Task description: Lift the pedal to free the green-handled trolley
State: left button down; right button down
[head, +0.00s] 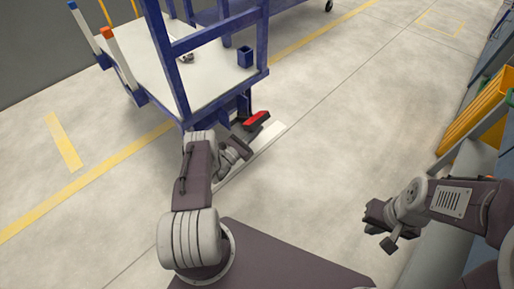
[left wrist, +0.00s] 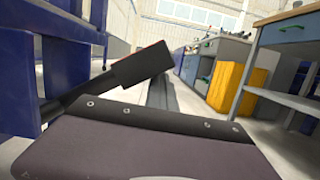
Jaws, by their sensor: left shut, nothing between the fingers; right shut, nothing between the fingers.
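A blue-framed trolley (head: 188,100) with a white deck stands at the upper left in the head view. No green handle shows on it; the visible pole tops are blue and orange. A pedal with a red top (head: 256,120) sticks out low at its near end. In the left wrist view the pedal (left wrist: 138,66) is a tilted dark plate with a thin red edge. My left gripper (head: 236,153) is shut and empty, low and just in front of the pedal; contact cannot be told. My right gripper (head: 376,216) is shut and empty, out over the floor at the right.
A pale strip (head: 262,146) lies on the floor beside the pedal. Yellow bins (head: 474,112) and a bench line the right side. The middle floor is clear.

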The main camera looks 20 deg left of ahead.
pick_arm(q)
jog(key=p+v, duration=0.2)
jog(key=v, duration=0.7)
jog(key=shift+p, duration=0.35)
